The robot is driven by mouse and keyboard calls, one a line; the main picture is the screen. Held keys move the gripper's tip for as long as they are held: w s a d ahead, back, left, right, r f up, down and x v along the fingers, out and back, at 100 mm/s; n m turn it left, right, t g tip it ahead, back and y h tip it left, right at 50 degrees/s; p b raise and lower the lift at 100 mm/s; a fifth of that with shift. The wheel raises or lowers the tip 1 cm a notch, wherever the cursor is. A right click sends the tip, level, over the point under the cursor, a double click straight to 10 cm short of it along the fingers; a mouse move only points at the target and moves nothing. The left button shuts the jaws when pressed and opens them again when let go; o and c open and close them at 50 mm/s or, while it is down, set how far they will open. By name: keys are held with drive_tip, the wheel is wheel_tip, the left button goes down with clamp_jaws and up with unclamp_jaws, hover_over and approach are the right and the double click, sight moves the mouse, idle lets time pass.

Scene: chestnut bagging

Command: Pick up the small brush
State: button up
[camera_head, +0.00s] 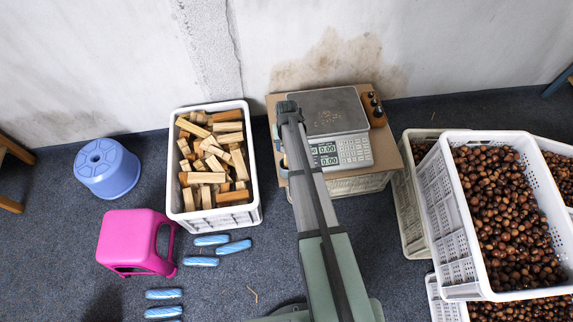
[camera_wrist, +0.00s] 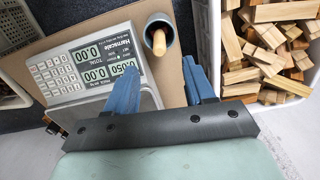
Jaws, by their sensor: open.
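In the wrist view a round wooden handle (camera_wrist: 158,40), likely the small brush's, stands up out of a grey-blue cup (camera_wrist: 170,22). Its bristles are not visible. The cup is at the edge of the brown board (camera_wrist: 140,12), beside the scale. My gripper (camera_wrist: 157,80) has two blue fingers, spread apart and empty. The handle shows beyond the fingertips, roughly between them, with a gap. In the head view my arm covers this spot and the brush cannot be made out.
A weighing scale (camera_head: 342,151) stands on the board, with dark-topped bottles (camera_head: 372,104) behind it. A white crate of wood blocks (camera_head: 256,192) is left of the board. Crates of chestnuts (camera_head: 447,216) are at the right. A pink stool (camera_head: 130,238) and blue stool (camera_head: 106,167) stand left.

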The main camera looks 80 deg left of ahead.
drive_tip(key=f, duration=1.2)
drive_tip(key=shift+a, duration=0.2)
clamp_jaws()
